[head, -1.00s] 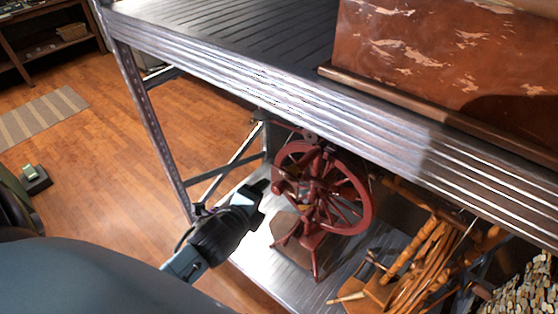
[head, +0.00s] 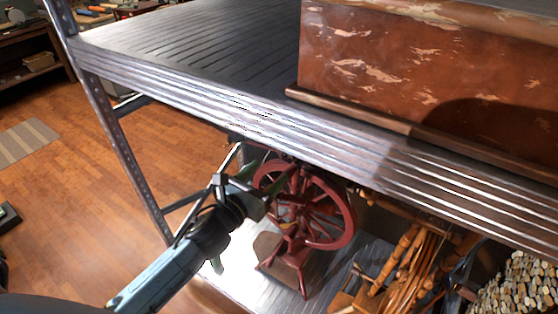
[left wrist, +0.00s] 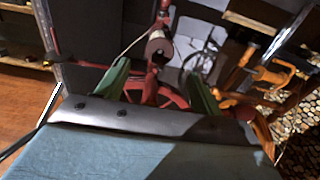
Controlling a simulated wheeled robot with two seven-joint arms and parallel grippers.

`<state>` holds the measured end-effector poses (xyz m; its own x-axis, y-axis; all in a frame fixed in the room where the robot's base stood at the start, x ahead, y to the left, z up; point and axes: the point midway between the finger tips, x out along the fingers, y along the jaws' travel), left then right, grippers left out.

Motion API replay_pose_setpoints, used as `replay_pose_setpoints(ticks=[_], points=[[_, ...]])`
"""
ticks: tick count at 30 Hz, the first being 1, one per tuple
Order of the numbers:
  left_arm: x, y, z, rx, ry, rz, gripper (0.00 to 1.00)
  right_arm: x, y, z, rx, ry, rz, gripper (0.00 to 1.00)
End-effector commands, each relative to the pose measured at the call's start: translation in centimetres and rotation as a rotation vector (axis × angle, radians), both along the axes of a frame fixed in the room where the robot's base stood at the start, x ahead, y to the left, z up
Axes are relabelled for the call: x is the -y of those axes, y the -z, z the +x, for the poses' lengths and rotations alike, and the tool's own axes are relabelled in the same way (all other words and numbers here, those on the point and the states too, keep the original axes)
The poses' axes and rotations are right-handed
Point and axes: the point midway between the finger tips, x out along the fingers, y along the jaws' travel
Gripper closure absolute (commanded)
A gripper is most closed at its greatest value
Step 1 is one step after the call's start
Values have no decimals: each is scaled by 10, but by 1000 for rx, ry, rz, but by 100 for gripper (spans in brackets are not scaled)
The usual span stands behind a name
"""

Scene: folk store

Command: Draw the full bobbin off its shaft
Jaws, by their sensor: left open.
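A red spinning wheel (head: 347,225) stands on the lower shelf under the metal rack's top. In the left wrist view its rim (left wrist: 178,97) shows low between my fingers. The bobbin (left wrist: 158,47), a pale and reddish-brown spool, sits upper middle in the left wrist view, on the wheel's red frame, with a pale strand running off to its left. My left gripper (head: 264,187) is at the wheel's left side. In the left wrist view its green fingers stand apart, with the left gripper (left wrist: 158,72) empty and the bobbin beyond the gap. In the head view the bobbin is hidden or too small to make out.
The upper shelf edge (head: 230,115) runs close above the wheel and my gripper. A rack post (head: 125,155) stands to the left. Wooden turned pieces (head: 405,255) crowd the right of the wheel. A brown chest (head: 420,85) sits on the upper shelf.

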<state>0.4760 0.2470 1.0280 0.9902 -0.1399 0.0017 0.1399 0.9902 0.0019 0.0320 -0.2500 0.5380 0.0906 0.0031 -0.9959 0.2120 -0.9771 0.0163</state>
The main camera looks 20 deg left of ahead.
Motion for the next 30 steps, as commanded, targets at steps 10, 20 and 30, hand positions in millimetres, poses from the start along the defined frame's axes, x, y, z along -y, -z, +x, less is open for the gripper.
replay_pose_setpoints(ticks=[10, 20, 30], points=[[6, 1, 43, 0, 0, 1, 34, -2, 6, -1, 0, 0, 2, 64], [10, 1, 72, -1, -2, -1, 34, -2, 10, -1, 0, -1, 2, 64], [11, 1, 77, -2, -1, -1, 34, -2, 11, 0, 0, -1, 2, 64]])
